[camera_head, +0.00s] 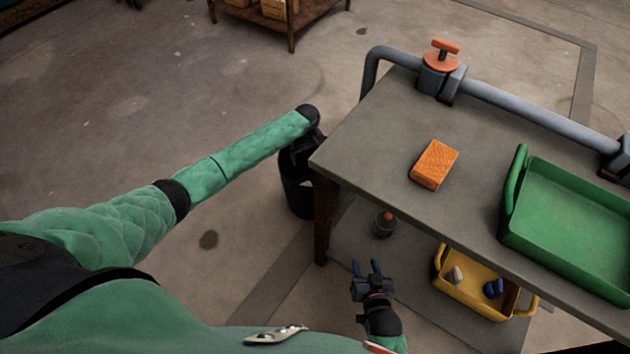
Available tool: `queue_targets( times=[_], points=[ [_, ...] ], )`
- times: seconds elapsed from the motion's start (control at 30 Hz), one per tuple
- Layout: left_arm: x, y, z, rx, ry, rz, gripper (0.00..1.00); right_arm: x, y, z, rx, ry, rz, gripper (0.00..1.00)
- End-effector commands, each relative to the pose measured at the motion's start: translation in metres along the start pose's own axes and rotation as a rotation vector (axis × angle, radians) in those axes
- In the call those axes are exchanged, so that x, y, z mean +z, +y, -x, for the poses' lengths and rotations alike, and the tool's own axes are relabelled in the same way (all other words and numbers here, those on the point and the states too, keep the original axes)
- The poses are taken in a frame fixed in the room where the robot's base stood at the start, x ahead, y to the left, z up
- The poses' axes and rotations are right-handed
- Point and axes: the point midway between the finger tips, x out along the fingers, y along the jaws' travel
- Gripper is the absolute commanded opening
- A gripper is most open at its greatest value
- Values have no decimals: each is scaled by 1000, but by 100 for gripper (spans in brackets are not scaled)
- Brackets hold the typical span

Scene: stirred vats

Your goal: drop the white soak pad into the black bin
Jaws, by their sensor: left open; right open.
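The black bin (297,197) stands on the floor beside the near left corner of the table. My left arm reaches out over it, and my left gripper (300,152) points down at the bin's mouth. The gripper is open, dark against the dark bin, and partly covers the rim. I see no white soak pad in this view. The inside of the bin is too dark and covered to make out. My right gripper (367,267) is open and empty, low in front of the table, to the right of the bin.
The grey table (385,150) carries an orange sponge-like block (435,164) and a green tray (575,222). A pipe with an orange-handled valve (440,62) runs along its far edge. Below are a yellow crate (470,298) and a small dark pot (383,224). Left floor is mostly clear.

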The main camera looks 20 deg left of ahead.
Motion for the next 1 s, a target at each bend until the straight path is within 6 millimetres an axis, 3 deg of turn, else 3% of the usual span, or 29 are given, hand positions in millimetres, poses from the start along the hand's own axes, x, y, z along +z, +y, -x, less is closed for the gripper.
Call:
queue_targets(
  times=[0.37,0.5,1.0],
  points=[
    [0,0,11,1,0,0,85,12,1,0,2,-46,-6,41],
    [0,0,24,1,0,0,85,55,2,10,5,-157,-19,41],
    [0,0,68,1,0,0,85,139,4,35,11,-411,-51,41]
  ],
)
